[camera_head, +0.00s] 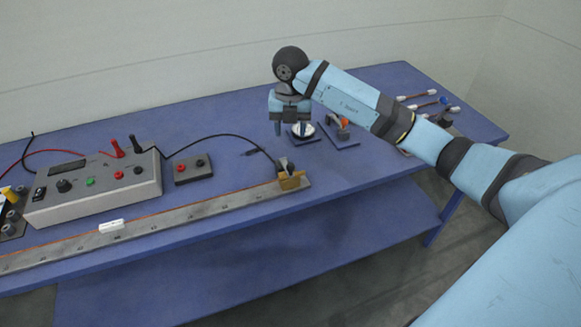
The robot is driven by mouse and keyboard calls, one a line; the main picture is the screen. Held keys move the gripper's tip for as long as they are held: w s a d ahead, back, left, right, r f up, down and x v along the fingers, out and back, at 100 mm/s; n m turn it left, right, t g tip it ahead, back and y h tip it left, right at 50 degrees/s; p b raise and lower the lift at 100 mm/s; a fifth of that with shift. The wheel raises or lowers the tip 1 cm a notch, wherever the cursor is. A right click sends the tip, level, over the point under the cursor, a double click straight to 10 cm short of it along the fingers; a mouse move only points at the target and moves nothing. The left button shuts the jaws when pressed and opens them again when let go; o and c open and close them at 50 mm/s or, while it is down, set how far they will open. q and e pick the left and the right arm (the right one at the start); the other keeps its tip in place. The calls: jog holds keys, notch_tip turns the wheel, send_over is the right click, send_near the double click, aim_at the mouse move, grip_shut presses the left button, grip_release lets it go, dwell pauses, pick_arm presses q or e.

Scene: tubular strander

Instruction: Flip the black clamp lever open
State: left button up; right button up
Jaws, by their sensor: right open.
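My left gripper is not in view.
A grey control box (95,188) with knobs and plugged leads stands at the left, beside a small dark terminal block (193,169). A black cable runs to the clamp. The long rail (170,221) follows the front edge. Small tools (425,105) lie at the right.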

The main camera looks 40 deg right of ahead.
aim_at(291, 165)
notch_tip(291, 165, down, 14)
jog(key=shift+r+p, duration=0.2)
jog(key=shift+p, duration=0.75)
jog(key=shift+c, duration=0.4)
grip_shut()
